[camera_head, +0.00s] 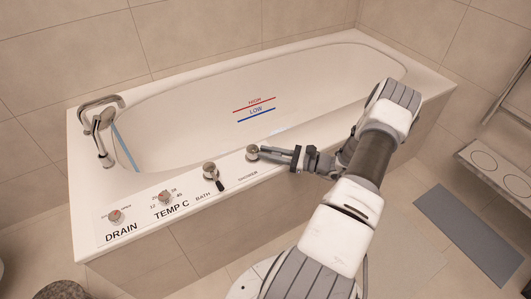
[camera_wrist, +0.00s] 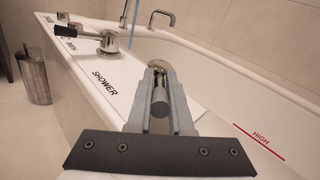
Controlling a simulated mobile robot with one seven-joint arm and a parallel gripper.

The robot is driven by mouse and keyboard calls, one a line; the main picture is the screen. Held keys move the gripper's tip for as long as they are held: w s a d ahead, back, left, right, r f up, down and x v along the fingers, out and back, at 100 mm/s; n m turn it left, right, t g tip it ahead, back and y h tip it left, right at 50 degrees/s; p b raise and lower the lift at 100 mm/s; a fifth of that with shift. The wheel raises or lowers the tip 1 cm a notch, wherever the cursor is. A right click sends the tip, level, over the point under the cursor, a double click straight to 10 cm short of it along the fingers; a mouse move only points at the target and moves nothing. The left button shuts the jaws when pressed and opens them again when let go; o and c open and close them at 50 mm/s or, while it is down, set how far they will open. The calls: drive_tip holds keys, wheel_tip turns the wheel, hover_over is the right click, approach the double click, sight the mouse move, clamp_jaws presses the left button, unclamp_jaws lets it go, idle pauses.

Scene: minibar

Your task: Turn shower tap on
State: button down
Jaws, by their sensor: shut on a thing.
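In the wrist view my gripper (camera_wrist: 159,85) has one finger on each side of the handle.
The bath tap (camera_head: 209,168) with a black lever is left of the shower tap. The temperature knob (camera_head: 165,197) and drain knob (camera_head: 115,215) are farther left. A spout (camera_head: 102,122) stands at the tub's left end. A grey mat (camera_head: 468,234) lies on the floor at right.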

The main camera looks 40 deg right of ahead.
drive_tip(key=shift+s, duration=0.1)
drive_tip(key=c, duration=0.8)
unclamp_jaws()
drive_tip(key=shift+c, duration=0.2)
drive_tip(key=p+v, duration=0.2)
drive_tip(key=v, duration=1.5)
drive_tip(key=shift+d, duration=0.2)
